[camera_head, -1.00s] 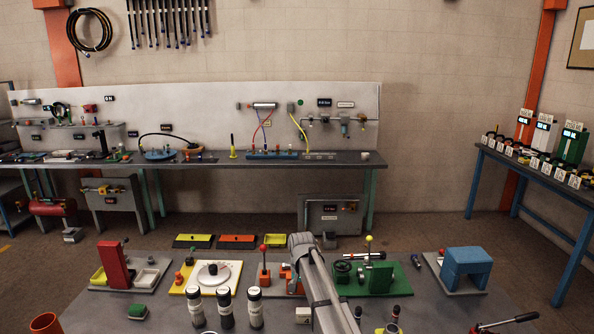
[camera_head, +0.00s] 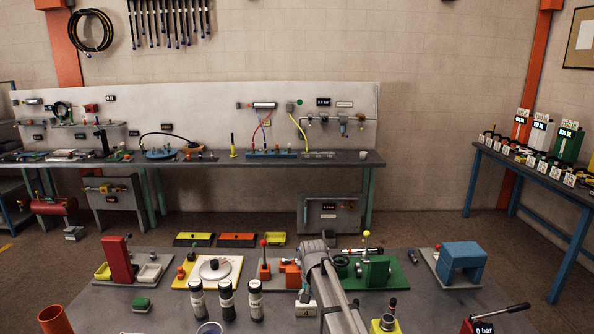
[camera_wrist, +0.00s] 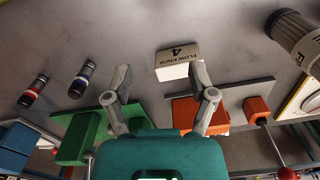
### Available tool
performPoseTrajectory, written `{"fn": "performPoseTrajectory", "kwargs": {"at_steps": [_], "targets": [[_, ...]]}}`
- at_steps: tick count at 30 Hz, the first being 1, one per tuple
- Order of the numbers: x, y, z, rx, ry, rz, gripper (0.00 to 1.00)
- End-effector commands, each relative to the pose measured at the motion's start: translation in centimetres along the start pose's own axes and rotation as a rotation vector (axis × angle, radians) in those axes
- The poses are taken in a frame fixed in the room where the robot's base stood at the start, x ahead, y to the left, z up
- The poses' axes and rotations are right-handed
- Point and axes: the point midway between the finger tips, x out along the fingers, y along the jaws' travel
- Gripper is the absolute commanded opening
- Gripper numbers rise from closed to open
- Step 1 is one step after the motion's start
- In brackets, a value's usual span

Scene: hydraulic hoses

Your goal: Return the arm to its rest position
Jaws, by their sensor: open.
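My gripper (camera_wrist: 161,84) is open in the wrist view, its two grey fingers spread with nothing between the tips. A white block marked "4" (camera_wrist: 178,65) lies beyond the right fingertip on the grey worktop; I cannot tell whether they touch. The same block shows in the head view (camera_head: 306,309), left of my arm. My arm crosses the lower middle of the head view, over the near bench; my gripper cannot be made out there.
The near bench carries a red stand (camera_head: 117,260), a white dial plate (camera_head: 213,268), a green fixture (camera_head: 376,272), a blue block (camera_head: 462,262) and several black-and-white cylinders (camera_head: 227,300).

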Motion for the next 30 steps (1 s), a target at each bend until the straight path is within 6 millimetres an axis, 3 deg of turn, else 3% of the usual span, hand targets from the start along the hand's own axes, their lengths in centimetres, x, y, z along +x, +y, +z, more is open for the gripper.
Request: {"fn": "performPoseTrajectory", "kwargs": {"at_steps": [8, 15, 19, 24, 30], "targets": [[0.0, 5.4, 5.3, -0.051, 0.0, 0.0, 0.73], [0.0, 12.2, 13.1, -0.131, 0.0, 0.001, 0.73], [0.0, 14.7, 16.4, -0.168, 0.0, 0.001, 0.73], [0.0, 16.3, 18.5, -0.199, 0.0, 0.001, 0.73], [0.0, 16.6, 18.8, -0.207, 0.0, 0.001, 0.73]]}}
